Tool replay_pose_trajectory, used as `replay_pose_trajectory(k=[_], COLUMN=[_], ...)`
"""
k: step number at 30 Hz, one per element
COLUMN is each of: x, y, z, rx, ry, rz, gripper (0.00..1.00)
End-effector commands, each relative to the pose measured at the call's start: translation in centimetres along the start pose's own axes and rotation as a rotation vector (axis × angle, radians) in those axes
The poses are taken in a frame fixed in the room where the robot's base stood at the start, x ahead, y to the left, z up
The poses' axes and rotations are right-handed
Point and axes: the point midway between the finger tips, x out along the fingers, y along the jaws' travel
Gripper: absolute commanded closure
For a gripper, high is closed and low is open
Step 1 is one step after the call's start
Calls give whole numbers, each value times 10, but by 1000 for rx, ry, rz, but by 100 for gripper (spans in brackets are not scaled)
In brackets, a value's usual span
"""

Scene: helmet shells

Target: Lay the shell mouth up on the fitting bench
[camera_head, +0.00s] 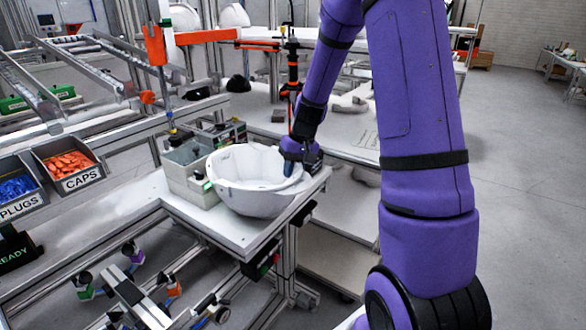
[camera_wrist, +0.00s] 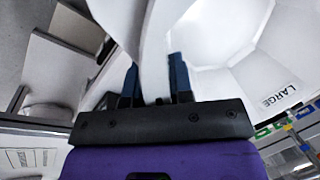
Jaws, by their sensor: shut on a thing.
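The white shell (camera_head: 258,201) is mouth up at the fitting bench (camera_head: 222,226), its open hollow facing upward. Its underside is at the white bench top; I cannot tell whether it rests there or hangs just above. My gripper (camera_head: 294,166) is shut on the shell's right rim. In the wrist view my gripper (camera_wrist: 155,80) has its two dark blue fingers on either side of the white rim, and the shell's inside (camera_wrist: 222,32) shows with the word LARGE on it.
A grey-green box (camera_head: 186,168) stands on the bench just left of the shell. Bins of orange caps (camera_head: 69,164) and blue plugs (camera_head: 17,188) are at the left. An orange-jointed tool arm (camera_head: 155,45) rises behind. Open floor lies at the right.

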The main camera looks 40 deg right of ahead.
Motion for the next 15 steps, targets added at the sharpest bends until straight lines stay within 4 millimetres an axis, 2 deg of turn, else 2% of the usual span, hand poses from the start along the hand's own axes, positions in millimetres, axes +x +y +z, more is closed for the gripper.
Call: replay_pose_trajectory(k=[3,4,7,15], x=[0,0,0,0], y=[0,0,0,0], z=[0,0,0,0], rx=[0,0,0,0], ry=[1,1,1,0], rz=[0,0,0,0], gripper=[100,74,51,49])
